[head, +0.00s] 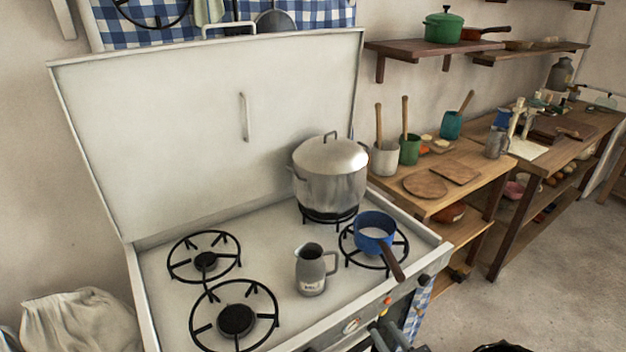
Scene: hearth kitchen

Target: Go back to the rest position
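The white stove (150,280) stands in front of me with its lid raised. What looks like my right gripper (391,336) shows only in part at the bottom edge, in front of the stove's front right. It is cut off, and I cannot tell whether it is open or shut. My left gripper is not in view. A large lidded metal pot (330,180) stands on the back right burner. A blue saucepan (374,228) sits on the front right burner, its handle pointing over the front edge. A grey jug (311,270) stands upright between the front burners.
Right of the stove, a wooden side table (470,185) holds utensil crocks and boards. A longer workbench (580,130) stands beyond it. A shelf (420,47) carries a green pot (443,25). A pale sack (80,320) lies at left. Open floor (560,270) shows at right.

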